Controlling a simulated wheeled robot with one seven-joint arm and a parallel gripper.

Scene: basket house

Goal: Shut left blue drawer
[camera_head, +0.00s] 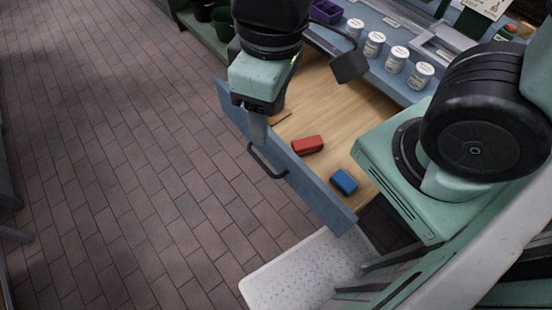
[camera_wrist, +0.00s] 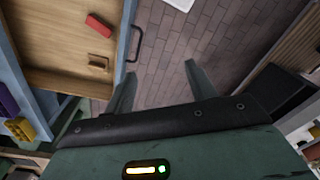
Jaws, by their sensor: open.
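The blue drawer is pulled open, with its blue front panel (camera_head: 318,192) and dark bar handle (camera_head: 265,162) facing the brick floor. In the wrist view the handle (camera_wrist: 138,43) shows ahead of the fingers and the drawer's wooden bottom (camera_wrist: 62,50) lies at left. My gripper (camera_head: 258,143) is by the front panel, close to the handle's upper end. In the wrist view my gripper (camera_wrist: 161,70) is open, with nothing between its fingers. The left finger appears near the panel; I cannot tell whether it touches.
Inside the drawer lie a red block (camera_head: 308,145), a blue block (camera_head: 343,182) and a small brown piece (camera_wrist: 98,63). Several white jars (camera_head: 396,60) and a purple container (camera_head: 326,11) stand on the counter behind. A white perforated surface (camera_head: 300,272) is below. Brick floor (camera_head: 120,160) at left is clear.

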